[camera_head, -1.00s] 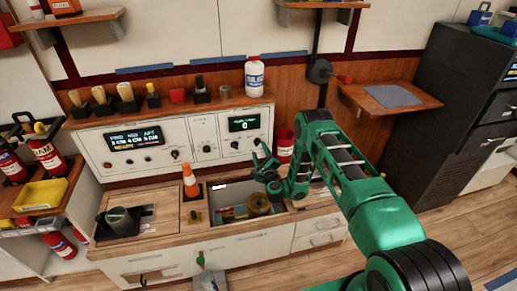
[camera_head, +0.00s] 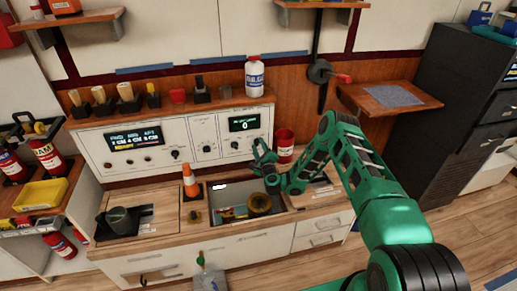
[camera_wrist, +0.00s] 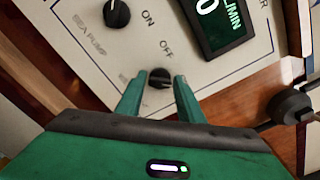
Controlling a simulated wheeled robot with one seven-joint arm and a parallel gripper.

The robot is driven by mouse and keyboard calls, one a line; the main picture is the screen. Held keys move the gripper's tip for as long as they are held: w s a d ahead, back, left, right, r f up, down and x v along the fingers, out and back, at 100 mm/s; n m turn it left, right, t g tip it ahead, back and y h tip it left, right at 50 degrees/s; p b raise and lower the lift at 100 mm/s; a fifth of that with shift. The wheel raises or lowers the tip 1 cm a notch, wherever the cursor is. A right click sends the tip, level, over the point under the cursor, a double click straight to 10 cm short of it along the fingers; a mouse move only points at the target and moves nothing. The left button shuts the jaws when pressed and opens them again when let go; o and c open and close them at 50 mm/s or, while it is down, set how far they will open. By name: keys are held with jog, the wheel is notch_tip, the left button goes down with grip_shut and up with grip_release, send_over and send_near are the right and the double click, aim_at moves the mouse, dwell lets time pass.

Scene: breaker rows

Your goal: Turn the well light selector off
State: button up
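A small black knob (camera_wrist: 160,78) on the white panel lies between my fingertips in the wrist view. Its label is mostly hidden by my left finger, so I cannot read whether it is the well light selector. "ON" and "OFF" are printed above it. My gripper (camera_wrist: 159,80) is open, one finger on each side of the knob, with a gap showing on both sides. I cannot tell how deep the fingers reach. In the head view my gripper (camera_head: 263,150) is at the right end of the instrument panel (camera_head: 180,138) and hides part of it.
A larger black knob (camera_wrist: 117,15) labelled as a pump sits up and left, and a flow display (camera_wrist: 215,22) is at upper right. A dark lever hub (camera_wrist: 290,104) is at the right.

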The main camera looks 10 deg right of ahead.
jog(key=c, duration=0.6)
jog(key=shift+o, duration=0.2)
